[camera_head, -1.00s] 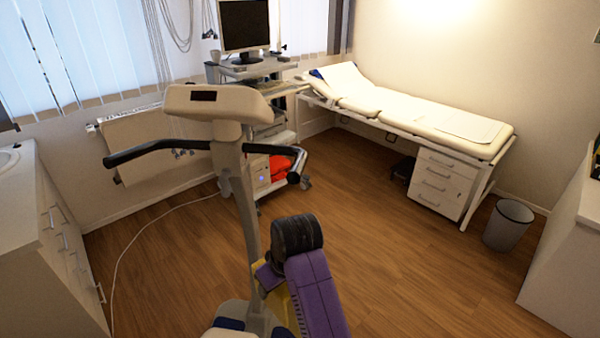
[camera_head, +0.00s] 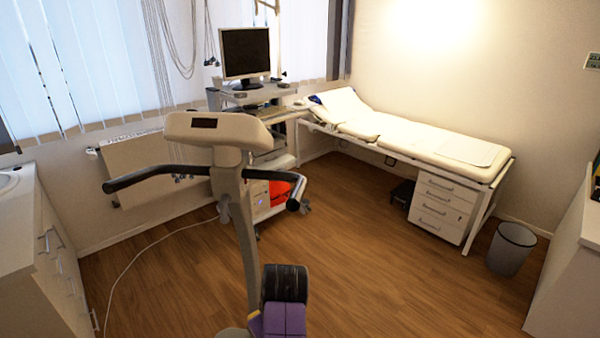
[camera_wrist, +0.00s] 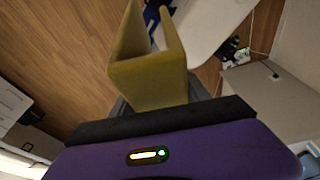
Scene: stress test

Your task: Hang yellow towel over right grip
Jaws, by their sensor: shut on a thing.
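The yellow towel (camera_wrist: 150,82) is in the wrist view, folded into a U-shape with two upright sides. My gripper (camera_wrist: 162,103) is shut on its lower part; the fingers are mostly hidden behind the towel. In the head view, the exercise bike has a beige console and dark handlebars. Its right grip (camera_head: 295,190) curves toward the camera, bare. Its left grip (camera_head: 125,183) is also bare. My purple and black arm shows at the bottom of the head view, below the right grip and apart from it.
The bike's column (camera_head: 240,235) stands beside my arm. A cart with a monitor (camera_head: 245,52) is behind the handlebars. An examination couch (camera_head: 420,135) and a waste bin (camera_head: 510,250) are at right. The floor (camera_head: 390,270) between is clear.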

